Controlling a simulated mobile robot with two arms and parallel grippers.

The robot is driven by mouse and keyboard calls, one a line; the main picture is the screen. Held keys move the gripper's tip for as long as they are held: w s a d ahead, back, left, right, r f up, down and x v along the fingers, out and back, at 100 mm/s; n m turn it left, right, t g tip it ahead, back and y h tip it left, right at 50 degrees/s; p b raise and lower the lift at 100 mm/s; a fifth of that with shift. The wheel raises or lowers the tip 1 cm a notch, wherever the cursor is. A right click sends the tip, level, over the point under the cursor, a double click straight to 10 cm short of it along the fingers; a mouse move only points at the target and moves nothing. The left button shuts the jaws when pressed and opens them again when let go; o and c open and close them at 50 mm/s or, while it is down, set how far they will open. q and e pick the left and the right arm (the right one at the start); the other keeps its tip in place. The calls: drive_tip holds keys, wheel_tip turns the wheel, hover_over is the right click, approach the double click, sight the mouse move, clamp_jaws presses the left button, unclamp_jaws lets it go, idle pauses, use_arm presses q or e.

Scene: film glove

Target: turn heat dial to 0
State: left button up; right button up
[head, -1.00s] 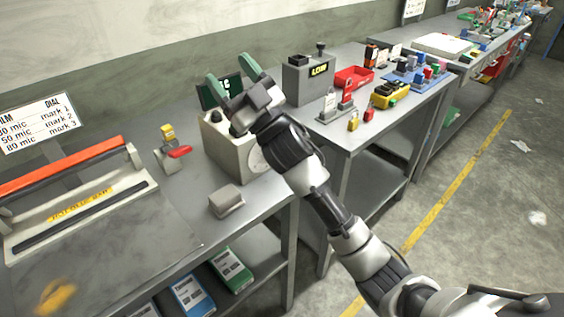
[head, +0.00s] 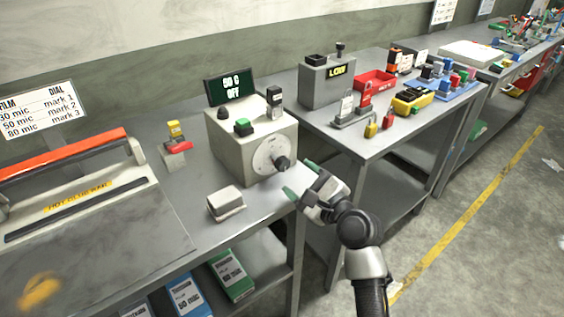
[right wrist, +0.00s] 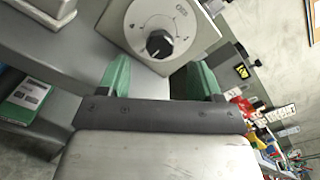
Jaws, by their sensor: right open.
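The heat dial is a dark knob (head: 281,163) on a round pale plate on the front of a grey control box (head: 232,150). It also shows in the right wrist view (right wrist: 159,43), with a pale pointer mark, beyond the gap between my fingers. A display (head: 230,87) behind the box reads "50 C OFF". My right gripper (head: 299,179) is open and empty, with green fingertips, in front of and slightly below the knob, apart from it. In the right wrist view its fingers (right wrist: 158,78) stand wide apart. My left gripper is not in view.
A green button (head: 243,126) and a dark switch (head: 274,102) sit on the box top. A grey block (head: 226,203) lies on the bench before the box. The sealer with an orange bar (head: 62,162) stands left. A box reading "LOW" (head: 327,82) stands behind right.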

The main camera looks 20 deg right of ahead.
sight(285, 166)
drive_tip(key=x, duration=0.7)
drive_tip(key=shift+w+f, duration=0.1)
drive_tip(key=shift+w, duration=0.1)
drive_tip(key=c, duration=0.9)
drive_tip(key=shift+n, duration=0.3)
